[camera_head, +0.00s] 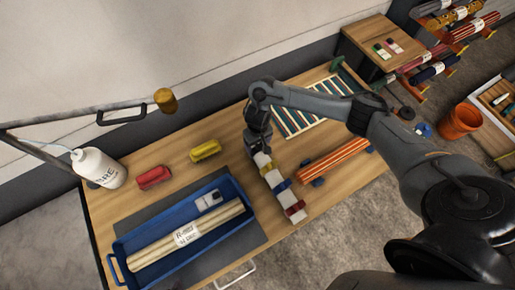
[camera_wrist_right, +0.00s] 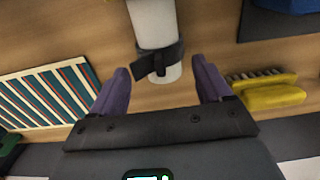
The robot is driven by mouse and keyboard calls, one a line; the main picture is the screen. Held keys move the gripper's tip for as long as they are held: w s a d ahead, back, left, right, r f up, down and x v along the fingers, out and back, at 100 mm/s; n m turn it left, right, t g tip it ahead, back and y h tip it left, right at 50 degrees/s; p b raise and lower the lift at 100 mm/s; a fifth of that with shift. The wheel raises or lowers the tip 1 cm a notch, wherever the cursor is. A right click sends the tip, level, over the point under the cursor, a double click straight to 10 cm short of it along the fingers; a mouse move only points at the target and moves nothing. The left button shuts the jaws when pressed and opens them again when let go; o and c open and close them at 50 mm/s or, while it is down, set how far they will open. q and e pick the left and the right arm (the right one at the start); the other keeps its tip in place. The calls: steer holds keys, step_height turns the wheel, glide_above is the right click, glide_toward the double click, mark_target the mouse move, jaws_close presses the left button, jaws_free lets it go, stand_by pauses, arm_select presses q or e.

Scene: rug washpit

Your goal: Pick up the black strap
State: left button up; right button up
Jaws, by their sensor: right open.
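The black strap (camera_wrist_right: 158,60) shows in the right wrist view, wrapped around the near end of a pale roll (camera_wrist_right: 152,20). A loose tail of the strap sticks out on the left. My right gripper (camera_wrist_right: 160,68) is open, with its purple fingers on either side of the strapped end and gaps on both sides. In the head view my right gripper (camera_head: 256,147) points down at the far end of the pale roll (camera_head: 276,190), which has yellow, blue and red bands. The strap is hidden there behind the gripper. My left gripper is not in view.
A blue tray (camera_head: 222,229) with cream rolls stands left of the pale roll. A yellow brush (camera_head: 205,150), a red brush (camera_head: 153,177) and a white bottle (camera_head: 98,167) are further left.

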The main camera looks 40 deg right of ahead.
mark_target(258, 146)
steer(key=shift+f, duration=1.7)
steer(key=shift+c, duration=0.3)
steer(key=c, duration=1.1)
